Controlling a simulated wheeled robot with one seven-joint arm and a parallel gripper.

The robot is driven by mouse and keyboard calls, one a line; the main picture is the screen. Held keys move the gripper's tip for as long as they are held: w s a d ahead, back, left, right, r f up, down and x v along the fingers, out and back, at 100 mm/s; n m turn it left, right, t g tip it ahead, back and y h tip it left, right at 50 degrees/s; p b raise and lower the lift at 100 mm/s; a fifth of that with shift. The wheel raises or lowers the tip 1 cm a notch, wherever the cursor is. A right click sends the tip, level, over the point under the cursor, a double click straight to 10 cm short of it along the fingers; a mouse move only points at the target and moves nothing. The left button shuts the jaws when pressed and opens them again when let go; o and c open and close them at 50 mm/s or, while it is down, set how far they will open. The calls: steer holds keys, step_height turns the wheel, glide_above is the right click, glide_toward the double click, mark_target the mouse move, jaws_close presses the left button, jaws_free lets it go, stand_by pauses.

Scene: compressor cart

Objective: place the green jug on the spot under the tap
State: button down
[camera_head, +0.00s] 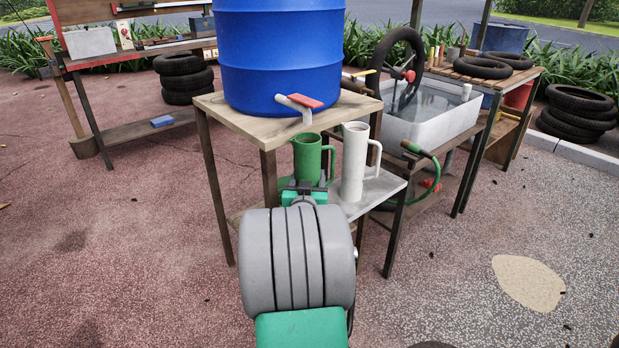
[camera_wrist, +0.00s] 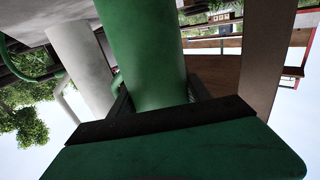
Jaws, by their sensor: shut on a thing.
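My gripper (camera_head: 305,186) is shut on the jug's side, low down, as seen from the front. In the wrist view, the green jug (camera_wrist: 147,50) fills the space between the two dark fingers. I cannot tell whether the jug's base touches the shelf.
A tall white jug (camera_head: 354,163) stands close to the right on the grey shelf (camera_head: 378,188); it shows too in the wrist view (camera_wrist: 78,62). A blue barrel (camera_head: 280,55) sits on the wooden top (camera_head: 245,126) above. A table leg (camera_head: 216,185) stands at left.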

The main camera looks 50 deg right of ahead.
steer(key=shift+c, duration=2.4)
jaws_free()
steer(key=shift+r+p, duration=0.2)
steer(key=shift+p, duration=0.2)
steer(key=p+v, duration=0.1)
steer(key=v, duration=1.1)
steer(key=w+a+f+n+g+y, duration=0.1)
steer(key=w+a+f+y, duration=0.2)
steer(key=a, duration=0.3)
steer(key=w+a+f+n+y, duration=0.2)
steer(key=a+f+y, duration=0.1)
steer(key=a, duration=0.4)
steer(key=w+a+f+n+g+y, duration=0.1)
steer(key=w+a+f+y, duration=0.25)
steer(key=a, duration=0.25)
steer(key=s+a+n+g+y, duration=0.2)
steer(key=s+a, duration=0.3)
steer(key=a, duration=0.4)
steer(key=s+a+n+g+y, duration=0.3)
steer(key=s+a+n+y, duration=0.1)
steer(key=a, duration=0.6)
steer(key=shift+s+a+f+n+g, duration=0.2)
steer(key=shift+s+f+n+g, duration=0.15)
steer(key=shift+s+n, duration=0.65)
